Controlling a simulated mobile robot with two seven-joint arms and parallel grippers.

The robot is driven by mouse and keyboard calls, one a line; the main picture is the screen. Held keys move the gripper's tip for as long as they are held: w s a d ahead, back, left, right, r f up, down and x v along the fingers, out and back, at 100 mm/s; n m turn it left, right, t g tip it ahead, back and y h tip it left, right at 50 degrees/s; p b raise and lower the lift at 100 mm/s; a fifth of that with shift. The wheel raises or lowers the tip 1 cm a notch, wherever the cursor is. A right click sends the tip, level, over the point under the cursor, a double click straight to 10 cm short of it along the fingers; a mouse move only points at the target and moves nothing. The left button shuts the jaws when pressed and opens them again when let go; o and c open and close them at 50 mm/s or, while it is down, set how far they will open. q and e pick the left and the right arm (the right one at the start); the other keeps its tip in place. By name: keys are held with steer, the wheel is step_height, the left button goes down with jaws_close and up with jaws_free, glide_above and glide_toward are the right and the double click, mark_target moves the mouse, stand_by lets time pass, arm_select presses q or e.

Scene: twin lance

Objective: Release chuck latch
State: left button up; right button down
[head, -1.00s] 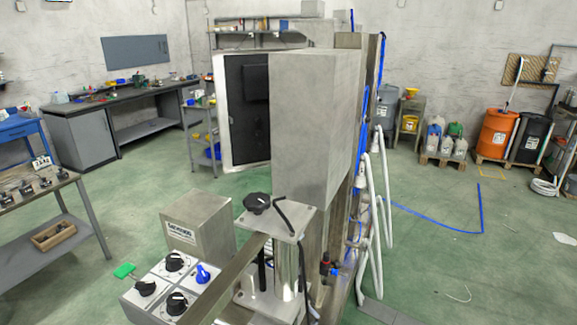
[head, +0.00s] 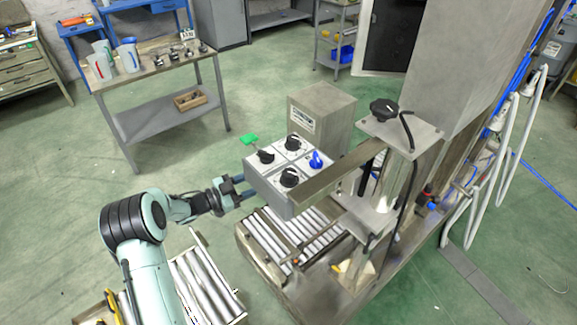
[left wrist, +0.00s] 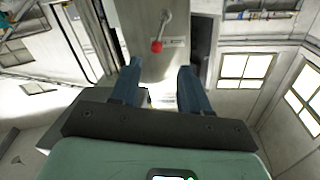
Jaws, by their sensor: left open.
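A short metal lever with a red ball end (left wrist: 157,46) sits on a bare grey metal face (left wrist: 140,22) in the left wrist view. It looks like the chuck latch. The lever hangs down, and its ball lies between and beyond my fingertips, apart from them. My left gripper (left wrist: 157,72) is open and empty, with two blue fingers. In the head view my left gripper (head: 234,188) is at the left side of the knob panel (head: 262,180). The lever does not show there. My right gripper is out of view.
A steel bar (head: 335,175) and post stand right of the panel. A work table (head: 150,65) stands behind; open floor lies between.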

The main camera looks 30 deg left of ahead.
arm_select(q)
steer(key=w+d+p, duration=0.1)
steer(key=w+d, duration=0.2)
steer(key=w, duration=0.2)
steer(key=w+d+r+m+h+p, duration=0.1)
steer(key=w+d+p, duration=0.1)
steer(key=w, duration=0.4)
steer(key=shift+d+r, duration=0.25)
steer(key=shift+d, duration=0.25)
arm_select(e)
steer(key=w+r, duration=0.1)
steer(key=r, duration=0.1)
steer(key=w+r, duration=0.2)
